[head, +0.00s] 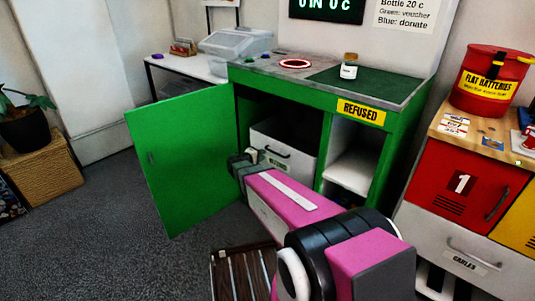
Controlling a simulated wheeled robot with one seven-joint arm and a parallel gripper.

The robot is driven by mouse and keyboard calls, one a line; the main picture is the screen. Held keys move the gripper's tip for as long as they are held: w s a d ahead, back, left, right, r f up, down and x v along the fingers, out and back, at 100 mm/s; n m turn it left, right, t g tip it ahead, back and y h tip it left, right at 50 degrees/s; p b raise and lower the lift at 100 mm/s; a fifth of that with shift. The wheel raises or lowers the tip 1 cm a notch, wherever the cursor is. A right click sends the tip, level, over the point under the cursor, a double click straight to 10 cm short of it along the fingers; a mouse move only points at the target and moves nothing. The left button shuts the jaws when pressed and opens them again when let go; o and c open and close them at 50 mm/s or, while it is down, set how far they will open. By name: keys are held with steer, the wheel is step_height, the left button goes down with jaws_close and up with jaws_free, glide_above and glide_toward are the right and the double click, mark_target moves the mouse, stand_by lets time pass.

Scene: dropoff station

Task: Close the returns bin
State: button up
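A white bin (300,143) with a dark handle sits in the left opening of the green cabinet (403,140). A small label low on its front is partly hidden by my arm and too small to read surely. I cannot tell how far the bin stands out of the cabinet. The cabinet's green door (185,155) is swung wide open to the left. My gripper (240,162) is in front of the opening, between the open door and the bin's front. Its fingers are dark and small, and I cannot tell whether they are open or touching anything.
A jar (349,66) and a red-rimmed ring (295,63) are on the cabinet top. An open shelf (352,170) lies right of the bin. A slatted wooden object (240,272) is on the floor below my arm.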

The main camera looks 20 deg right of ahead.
steer(key=shift+v, duration=1.3)
